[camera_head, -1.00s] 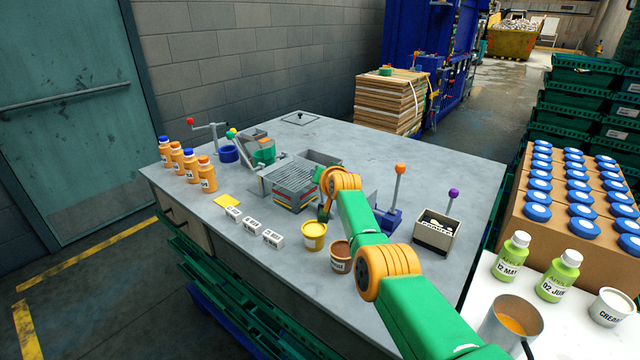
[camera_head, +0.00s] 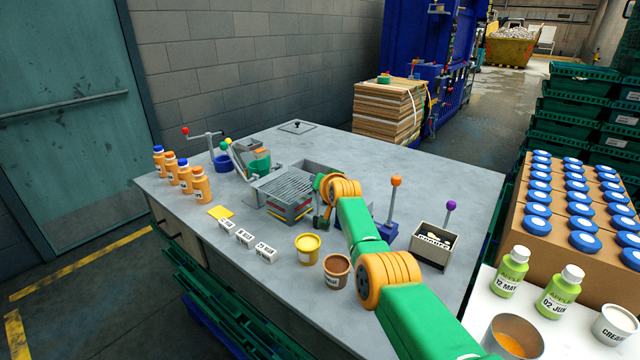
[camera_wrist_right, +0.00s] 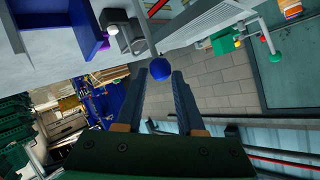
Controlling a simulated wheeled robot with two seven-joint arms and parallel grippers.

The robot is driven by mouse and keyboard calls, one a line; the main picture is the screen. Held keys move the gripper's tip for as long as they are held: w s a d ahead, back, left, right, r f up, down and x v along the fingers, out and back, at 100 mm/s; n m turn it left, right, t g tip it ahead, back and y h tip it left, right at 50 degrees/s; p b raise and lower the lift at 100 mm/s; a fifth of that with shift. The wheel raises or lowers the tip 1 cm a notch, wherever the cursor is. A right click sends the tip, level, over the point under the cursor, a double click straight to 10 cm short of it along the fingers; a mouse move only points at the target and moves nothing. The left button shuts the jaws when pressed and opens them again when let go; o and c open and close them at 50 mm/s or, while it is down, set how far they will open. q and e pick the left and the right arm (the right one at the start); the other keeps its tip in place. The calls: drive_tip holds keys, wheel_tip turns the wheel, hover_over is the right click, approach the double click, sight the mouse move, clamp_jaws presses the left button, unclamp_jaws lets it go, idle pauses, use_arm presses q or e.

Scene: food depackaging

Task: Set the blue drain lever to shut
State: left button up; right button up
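A blue ball knob (camera_wrist_right: 161,68), which looks like the drain lever's end, shows in the right wrist view between and just beyond my right gripper's fingertips (camera_wrist_right: 163,70). The fingers are apart, with a visible gap beside the ball. The rest of the lever is hard to make out. In the head view my right gripper (camera_head: 322,224) points down at the right end of the grey grated unit (camera_head: 287,190). My gripper and arm cover this spot, so the blue knob does not show there. My left gripper is not in view.
An orange-knobbed lever (camera_head: 396,182) on a blue base and a purple-knobbed box (camera_head: 434,243) stand to the right. A yellow cup (camera_head: 308,250) and a brown cup (camera_head: 336,272) stand in front. Orange bottles (camera_head: 200,184) stand at the left.

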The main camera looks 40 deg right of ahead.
drive_tip(key=o, duration=0.3)
drive_tip(key=shift+d+r, duration=0.15)
drive_tip(key=shift+o, duration=0.2)
drive_tip(key=shift+f, duration=0.2)
drive_tip(key=p+v, duration=0.1)
drive_tip(key=v, duration=0.6)
drive_tip(key=shift+p, duration=0.35)
